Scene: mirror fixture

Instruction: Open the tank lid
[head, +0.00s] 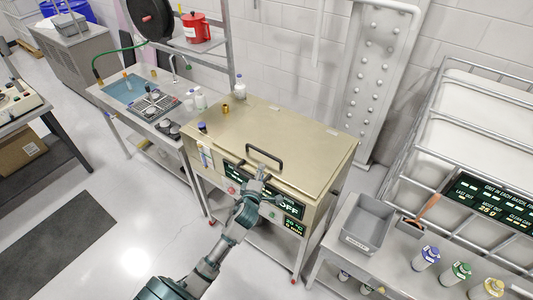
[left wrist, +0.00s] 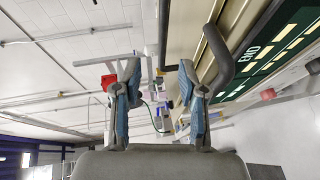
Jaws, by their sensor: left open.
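The tank (head: 318,215) is a beige box on a metal frame, with dark display panels on its front. Its flat beige lid (head: 290,128) lies down on top, shut. A black bar handle (head: 265,157) stands near the lid's front edge; it also shows in the left wrist view (left wrist: 218,60). My left gripper (head: 262,172) is open and empty, just in front of the handle. In the left wrist view, its two blue-grey fingers (left wrist: 160,85) stand apart, and the handle is right of the right finger, not between them. My right gripper is not in view.
A sink bench (head: 125,90) is at left. A grey bin (head: 368,222) and several bottles (head: 426,258) stand on the right bench.

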